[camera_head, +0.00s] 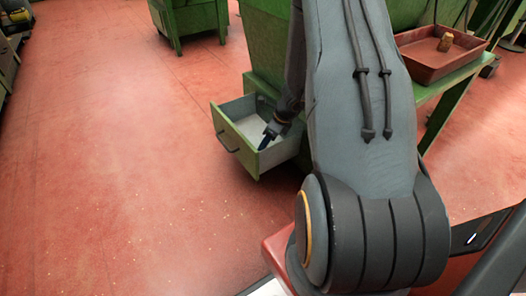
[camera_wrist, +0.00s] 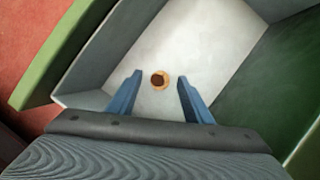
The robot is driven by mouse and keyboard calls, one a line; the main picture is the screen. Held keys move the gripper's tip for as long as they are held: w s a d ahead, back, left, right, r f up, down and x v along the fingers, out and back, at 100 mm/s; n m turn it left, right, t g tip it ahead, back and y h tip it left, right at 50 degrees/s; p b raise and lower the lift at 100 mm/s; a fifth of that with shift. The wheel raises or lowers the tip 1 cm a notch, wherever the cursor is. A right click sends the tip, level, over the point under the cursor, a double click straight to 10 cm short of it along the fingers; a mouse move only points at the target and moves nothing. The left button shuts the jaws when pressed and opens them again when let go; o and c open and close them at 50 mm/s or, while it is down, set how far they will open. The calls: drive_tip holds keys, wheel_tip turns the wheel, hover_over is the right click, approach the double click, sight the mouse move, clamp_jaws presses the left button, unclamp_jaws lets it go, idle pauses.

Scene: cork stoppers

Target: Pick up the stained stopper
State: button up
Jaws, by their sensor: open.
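A small cork stopper (camera_wrist: 159,80) with a dark brown stain on its top lies on the pale floor of an open drawer (camera_head: 226,126) in the wrist view. My gripper (camera_wrist: 155,90) is open above the drawer floor, its two blue fingers apart with the stopper showing between and slightly beyond their tips. The fingers do not appear to touch it. In the head view my gripper (camera_head: 268,138) reaches down into the drawer; the stopper does not show there.
The drawer's side walls (camera_wrist: 85,75) stand close to my gripper. The drawer belongs to a green cabinet (camera_head: 262,45). A red-brown tray (camera_head: 425,68) holding another cork (camera_head: 446,41) sits on a green bench at right. The red floor at left is clear.

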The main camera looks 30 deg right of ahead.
drive_tip(key=shift+b+x, duration=0.35)
drive_tip(key=shift+x, duration=0.65)
drive_tip(key=c, duration=1.1)
drive_tip(key=shift+r, duration=0.1)
